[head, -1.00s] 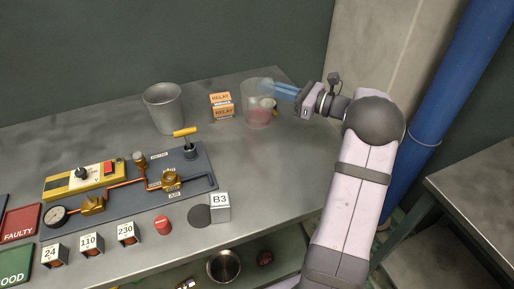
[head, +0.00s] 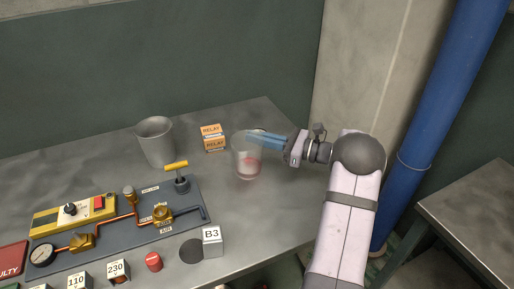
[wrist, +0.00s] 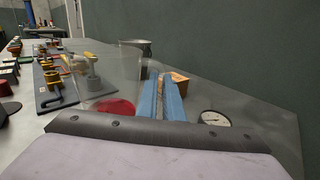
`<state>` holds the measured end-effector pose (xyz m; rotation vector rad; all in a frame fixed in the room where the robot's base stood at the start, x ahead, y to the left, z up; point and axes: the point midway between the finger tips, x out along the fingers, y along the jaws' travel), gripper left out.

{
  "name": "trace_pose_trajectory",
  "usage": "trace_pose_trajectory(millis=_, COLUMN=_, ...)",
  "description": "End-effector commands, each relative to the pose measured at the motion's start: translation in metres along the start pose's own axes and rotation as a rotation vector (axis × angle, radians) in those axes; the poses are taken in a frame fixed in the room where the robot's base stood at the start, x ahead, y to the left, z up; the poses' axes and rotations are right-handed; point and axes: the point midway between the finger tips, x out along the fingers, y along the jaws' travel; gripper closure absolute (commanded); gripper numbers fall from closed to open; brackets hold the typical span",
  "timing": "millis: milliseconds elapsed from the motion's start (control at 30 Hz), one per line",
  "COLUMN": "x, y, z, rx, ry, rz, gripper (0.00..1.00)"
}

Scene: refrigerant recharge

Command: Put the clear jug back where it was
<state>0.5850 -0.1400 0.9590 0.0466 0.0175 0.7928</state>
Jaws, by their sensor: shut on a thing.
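The clear jug (head: 246,158) is see-through, with red at its bottom. It is upright in the head view, right of and nearer than the orange relay boxes (head: 213,140). My gripper (head: 262,141) has blue fingers shut on the jug's right side near the rim. In the wrist view the blue fingers (wrist: 163,98) are together, and the jug's faint wall (wrist: 118,75) and red content (wrist: 108,107) show to their left. I cannot tell whether the jug's base touches the bench.
A grey metal cup (head: 157,143) stands left of the relay boxes. A dark board with valves, pipe and yellow-handled lever (head: 176,166) lies front left. The B3 block (head: 212,242) stands in front. A white dial (wrist: 214,118) shows in the wrist view. The bench right of the board is mostly clear.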

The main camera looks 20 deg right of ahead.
Motion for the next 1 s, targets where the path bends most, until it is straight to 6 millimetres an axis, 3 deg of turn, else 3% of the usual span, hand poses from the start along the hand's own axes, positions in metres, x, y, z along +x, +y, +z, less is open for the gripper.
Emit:
trace_pose_trajectory(millis=433, x=0.0, y=-0.002, z=-0.035, rx=0.002, ry=-0.001, rz=0.0, gripper=1.0)
trace_pose_trajectory(millis=833, x=0.0, y=-0.002, z=-0.04, rx=0.001, ry=-0.001, rz=0.0, gripper=1.0)
trace_pose_trajectory(millis=933, x=0.0, y=-0.002, z=-0.04, rx=0.0, ry=0.0, rz=0.0, gripper=0.74)
trace_pose_trajectory(millis=1000, x=0.0, y=-0.002, z=-0.04, rx=0.001, ry=0.0, rz=0.0, gripper=0.74)
